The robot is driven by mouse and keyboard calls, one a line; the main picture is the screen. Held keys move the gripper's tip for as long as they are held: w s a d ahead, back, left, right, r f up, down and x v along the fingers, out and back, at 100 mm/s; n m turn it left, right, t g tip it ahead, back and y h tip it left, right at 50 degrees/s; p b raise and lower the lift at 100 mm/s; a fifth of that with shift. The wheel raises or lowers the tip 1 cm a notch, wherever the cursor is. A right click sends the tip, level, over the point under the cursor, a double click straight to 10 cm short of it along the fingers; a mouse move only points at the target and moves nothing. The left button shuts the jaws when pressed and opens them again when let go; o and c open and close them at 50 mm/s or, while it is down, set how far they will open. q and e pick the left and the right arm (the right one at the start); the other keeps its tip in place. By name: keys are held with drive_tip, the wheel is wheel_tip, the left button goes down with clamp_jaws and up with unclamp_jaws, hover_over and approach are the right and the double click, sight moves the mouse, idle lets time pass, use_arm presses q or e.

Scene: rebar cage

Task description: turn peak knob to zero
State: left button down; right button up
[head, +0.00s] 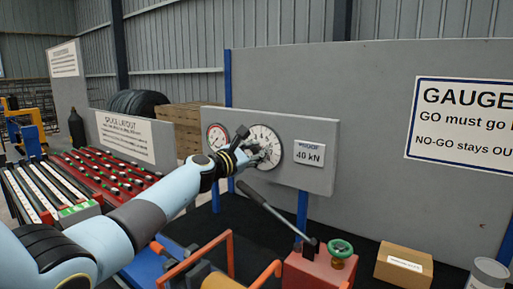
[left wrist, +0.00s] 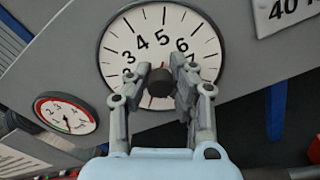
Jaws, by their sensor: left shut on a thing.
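The large white dial (head: 270,134) is mounted on a grey panel; its numbers, 3 to 7 among them, show in the left wrist view (left wrist: 150,20). The dark peak knob (left wrist: 159,84) is at the middle of the dial, between my fingers. My left gripper (head: 256,153) reaches the dial face from the left and is shut on the knob; its fingers also show in the left wrist view (left wrist: 162,77). My right gripper is not in view.
A small red-rimmed gauge (head: 217,136) sits left of the dial, and a "40 kN" plate (head: 309,154) sits right. A grey lever (head: 268,206) slants up below the panel from a red block (head: 315,270) beside a green handwheel (head: 341,249). A cardboard box (head: 403,265) stands at the lower right.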

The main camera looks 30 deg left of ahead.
use_arm(q)
drive_tip(key=n+p, duration=0.1)
drive_tip(key=n, duration=0.3)
drive_tip(key=shift+f, duration=0.15)
drive_tip(key=shift+n+p, duration=0.35)
drive_tip(key=shift+n, duration=0.95)
drive_tip(key=shift+s+f, duration=0.1)
drive_tip(key=c, duration=1.4)
unclamp_jaws()
drive_tip(key=shift+o, duration=1.4)
drive_tip(key=shift+r, duration=0.2)
drive_tip(key=s+a, duration=0.1)
drive_tip(key=s, duration=1)
drive_tip(key=shift+s+a, duration=0.3)
drive_tip(key=shift+s, duration=0.1)
drive_tip(key=shift+f, duration=0.1)
